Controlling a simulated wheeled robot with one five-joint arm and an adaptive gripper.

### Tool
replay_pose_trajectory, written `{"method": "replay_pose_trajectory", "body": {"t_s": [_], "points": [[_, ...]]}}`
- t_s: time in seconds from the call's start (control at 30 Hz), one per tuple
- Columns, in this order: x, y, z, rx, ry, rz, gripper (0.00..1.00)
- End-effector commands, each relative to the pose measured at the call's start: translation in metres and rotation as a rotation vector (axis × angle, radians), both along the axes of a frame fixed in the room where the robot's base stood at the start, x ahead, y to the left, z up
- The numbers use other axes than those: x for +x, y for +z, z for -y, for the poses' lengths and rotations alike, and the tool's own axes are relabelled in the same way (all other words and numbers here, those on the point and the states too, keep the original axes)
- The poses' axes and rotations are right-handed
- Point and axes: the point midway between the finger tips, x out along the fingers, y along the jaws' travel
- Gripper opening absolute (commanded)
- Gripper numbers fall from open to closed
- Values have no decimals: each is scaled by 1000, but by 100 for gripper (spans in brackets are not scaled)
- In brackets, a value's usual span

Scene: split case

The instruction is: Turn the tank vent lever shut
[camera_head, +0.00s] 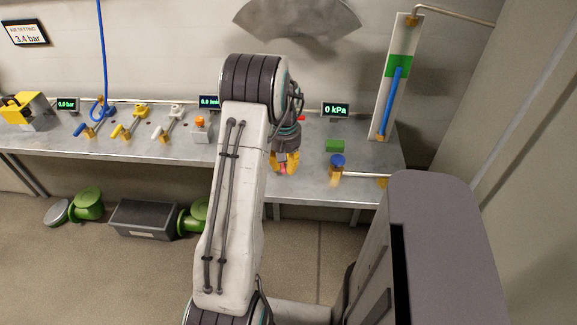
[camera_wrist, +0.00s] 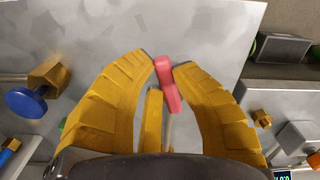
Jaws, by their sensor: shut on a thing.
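A red lever handle (camera_wrist: 168,85) lies between the yellow fingertips of my gripper (camera_wrist: 166,64) in the wrist view. The fingers are closed around it near its upper end.
A brass valve with a blue knob (camera_head: 337,161) and a green block (camera_head: 334,146) stand right of my gripper on the bench (camera_head: 300,190). A display (camera_head: 336,110) reads 0 kPa. Blue, yellow and white handled valves line the left. A tall gauge (camera_head: 396,80) stands at the right.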

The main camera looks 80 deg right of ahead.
Motion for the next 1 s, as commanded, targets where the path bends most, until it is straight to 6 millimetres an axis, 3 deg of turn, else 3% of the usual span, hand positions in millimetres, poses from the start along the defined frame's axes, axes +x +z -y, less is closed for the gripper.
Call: {"method": "replay_pose_trajectory", "body": {"t_s": [0.4, 1.0], "points": [[11, -2, -5, 4, -244, 0, 0], [14, -2, -6, 5, -310, -1, 0]]}}
